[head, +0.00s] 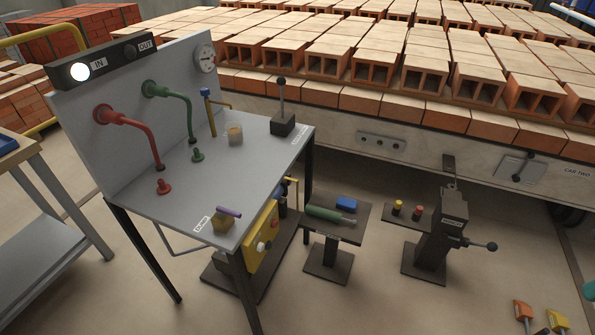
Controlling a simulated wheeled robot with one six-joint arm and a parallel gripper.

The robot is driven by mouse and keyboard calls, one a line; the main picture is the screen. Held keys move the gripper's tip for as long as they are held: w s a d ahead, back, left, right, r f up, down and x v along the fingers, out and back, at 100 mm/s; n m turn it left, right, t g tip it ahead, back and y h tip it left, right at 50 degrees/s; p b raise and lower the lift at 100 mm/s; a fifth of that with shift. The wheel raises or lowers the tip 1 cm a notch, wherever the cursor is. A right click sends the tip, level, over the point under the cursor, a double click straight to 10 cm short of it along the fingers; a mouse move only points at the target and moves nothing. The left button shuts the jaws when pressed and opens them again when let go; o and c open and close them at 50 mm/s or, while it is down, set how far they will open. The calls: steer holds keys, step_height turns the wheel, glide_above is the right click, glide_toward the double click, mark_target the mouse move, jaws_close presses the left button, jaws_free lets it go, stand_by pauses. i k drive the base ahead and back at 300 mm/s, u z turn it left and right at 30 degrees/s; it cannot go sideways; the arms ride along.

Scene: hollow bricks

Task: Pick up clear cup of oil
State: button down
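A small pale, see-through cup (235,135) with amber-coloured contents stands upright on the grey bench (245,175). It is near the back of the top, right of the green pipe and left of the black lever block. It is too small to tell how full it is. Nothing touches it that I can see. My gripper does not show in the head view.
Red (130,130) and green (175,95) bent pipes reach down from the back panel. A yellow lever (212,112) and a black lever block (283,124) flank the cup. An olive block (222,226) sits at the front. A brick-loaded car (420,75) stands behind.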

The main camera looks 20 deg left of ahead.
mark_target(234, 132)
steer(key=u, duration=1.25)
steer(key=i, duration=1.25)
steer(key=u, duration=0.1)
